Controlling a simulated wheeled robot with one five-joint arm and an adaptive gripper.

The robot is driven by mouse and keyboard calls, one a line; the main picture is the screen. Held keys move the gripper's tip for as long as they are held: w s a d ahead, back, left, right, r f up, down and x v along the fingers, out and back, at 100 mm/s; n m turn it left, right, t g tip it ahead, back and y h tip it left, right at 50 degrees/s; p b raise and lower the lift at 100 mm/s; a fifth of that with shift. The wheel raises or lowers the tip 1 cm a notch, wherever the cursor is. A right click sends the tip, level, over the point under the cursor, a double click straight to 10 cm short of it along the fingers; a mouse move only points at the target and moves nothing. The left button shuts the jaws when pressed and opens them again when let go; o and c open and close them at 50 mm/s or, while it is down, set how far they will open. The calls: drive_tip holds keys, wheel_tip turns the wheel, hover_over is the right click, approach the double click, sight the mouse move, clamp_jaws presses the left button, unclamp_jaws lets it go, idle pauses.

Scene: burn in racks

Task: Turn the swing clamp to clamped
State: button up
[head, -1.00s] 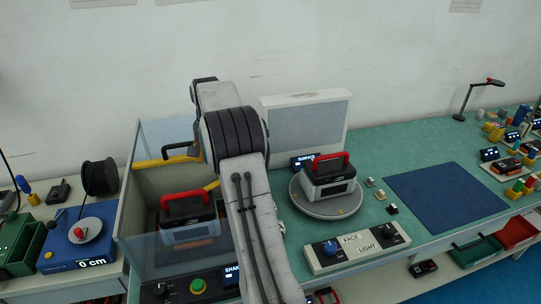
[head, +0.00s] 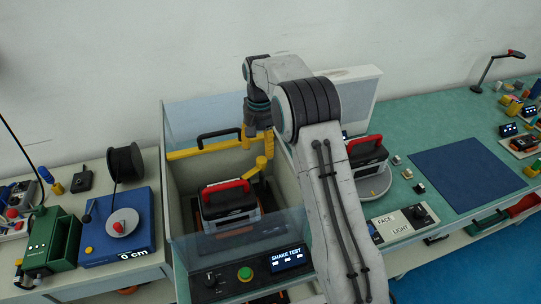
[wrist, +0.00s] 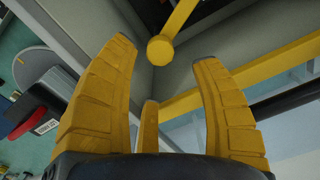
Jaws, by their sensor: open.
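The swing clamp (head: 254,170) is a yellow arm with a round end, inside the clear-walled shake test box (head: 183,205) at its right side. It slants beside a black device with a red handle (head: 229,205). In the wrist view, a yellow bar with a round end (wrist: 160,50) shows ahead of and between my fingers. My gripper (head: 258,140) has yellow fingers and points down over the back right of the box, just above the clamp. It is open and empty in the wrist view (wrist: 163,55). Whether a finger touches the clamp I cannot tell.
A yellow rail (head: 205,150) crosses the back of the box, with a black handle (head: 220,133) above it. The control panel with a green button (head: 245,273) is in front. A second red-handled device (head: 366,152) stands right, partly behind my arm. A blue mat (head: 466,173) is clear.

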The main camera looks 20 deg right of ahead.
sight(262, 159)
drive_tip(key=shift+f+p, duration=0.45)
drive_tip(key=shift+f, duration=2.65)
drive_tip(key=shift+c, duration=0.2)
